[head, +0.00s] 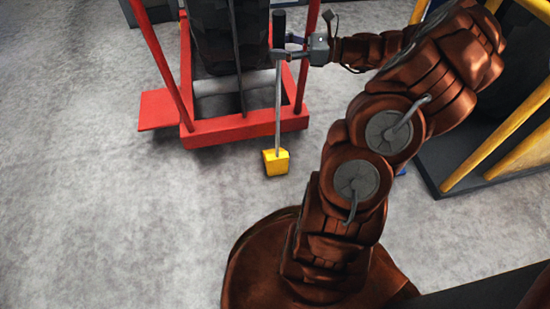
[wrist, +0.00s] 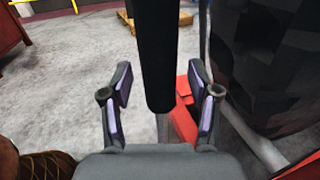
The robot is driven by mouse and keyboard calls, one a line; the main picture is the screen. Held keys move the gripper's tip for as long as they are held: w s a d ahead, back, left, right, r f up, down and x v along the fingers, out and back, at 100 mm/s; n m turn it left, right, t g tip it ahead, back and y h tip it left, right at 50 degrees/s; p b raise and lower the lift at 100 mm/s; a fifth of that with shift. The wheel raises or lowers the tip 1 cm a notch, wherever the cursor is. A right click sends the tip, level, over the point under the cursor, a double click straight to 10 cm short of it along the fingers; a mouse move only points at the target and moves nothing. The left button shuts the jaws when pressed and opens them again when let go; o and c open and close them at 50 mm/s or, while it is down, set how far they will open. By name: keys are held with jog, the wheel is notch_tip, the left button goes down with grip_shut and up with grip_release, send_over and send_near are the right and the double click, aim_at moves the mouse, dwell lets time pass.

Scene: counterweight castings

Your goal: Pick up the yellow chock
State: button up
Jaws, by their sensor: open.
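The yellow chock (head: 275,162) sits on the floor just in front of the red frame. A thin grey rod rises from it to an upright black grip (head: 279,24). In the head view my gripper (head: 282,50) is at the grip's lower end, with its fingers open. In the wrist view the black grip (wrist: 157,50) stands between the two spread fingers of my gripper (wrist: 160,92), with space on both sides. The chock's yellow block is hidden in the wrist view.
A red frame (head: 245,130) with uprights holds a dark casting (head: 222,35) close behind the rod. At the right stands a dark platform with yellow rails (head: 500,145). The grey floor at the left is clear. A wooden pallet (wrist: 185,19) lies farther off.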

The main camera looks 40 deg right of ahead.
jog(key=shift+w+a, duration=0.2)
jog(key=shift+r, duration=0.1)
grip_shut()
dwell(0.4)
